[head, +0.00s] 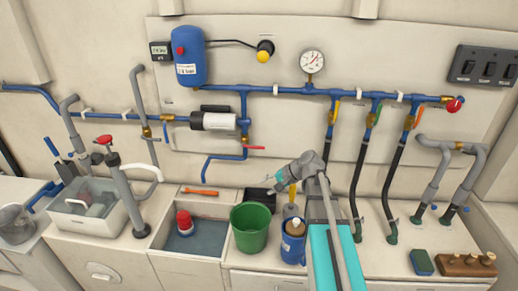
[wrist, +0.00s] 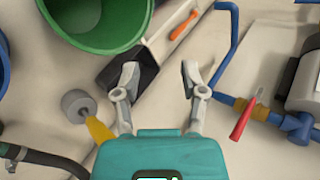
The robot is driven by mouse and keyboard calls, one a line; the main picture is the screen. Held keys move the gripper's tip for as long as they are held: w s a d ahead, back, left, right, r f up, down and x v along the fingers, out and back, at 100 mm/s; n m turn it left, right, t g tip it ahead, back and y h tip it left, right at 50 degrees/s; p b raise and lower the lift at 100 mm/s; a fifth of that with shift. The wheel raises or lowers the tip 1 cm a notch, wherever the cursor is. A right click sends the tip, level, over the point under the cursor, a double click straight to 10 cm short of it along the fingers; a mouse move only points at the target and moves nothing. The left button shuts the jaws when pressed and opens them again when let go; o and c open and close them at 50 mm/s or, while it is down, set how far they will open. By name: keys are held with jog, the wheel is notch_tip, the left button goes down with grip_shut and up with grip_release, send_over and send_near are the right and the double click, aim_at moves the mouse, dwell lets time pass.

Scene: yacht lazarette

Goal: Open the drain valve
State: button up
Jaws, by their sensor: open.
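A valve with a red lever (head: 255,148) sits on the blue drop pipe below the white pump; I take it for the drain valve. In the head view its lever points right, across the vertical pipe. In the wrist view the red lever (wrist: 243,121) and its brass body (wrist: 250,107) are right of the fingers. My gripper (head: 279,183) is below and right of the lever in the head view. In the wrist view my gripper (wrist: 158,76) has its fingers apart with nothing between them, and the lever lies outside them.
A green bucket (head: 250,229) and a black box (wrist: 118,78) are close to my gripper. A blue container (head: 293,247) stands below my arm. The white pump (head: 214,121) is above the lever. Black hoses (head: 357,180) hang to the right. An orange tool (head: 201,191) lies behind the sink.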

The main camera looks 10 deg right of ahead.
aim_at(264, 148)
jog(key=w+d+r+m+t+y, duration=0.3)
jog(key=w+d+r+m+t, duration=0.2)
jog(key=w+d+r, duration=0.3)
jog(key=d+m, duration=0.1)
jog(key=d, duration=0.2)
jog(key=shift+r, duration=0.2)
jog(key=shift+w, duration=0.1)
jog(key=b+x, duration=0.1)
jog(key=x, duration=0.3)
jog(key=b+x, duration=0.1)
jog(key=x, duration=0.4)
jog(key=b+x, duration=0.1)
jog(key=x, duration=0.3)
jog(key=shift+w+a+r, duration=0.2)
jog(key=shift+a, duration=0.1)
grip_shut()
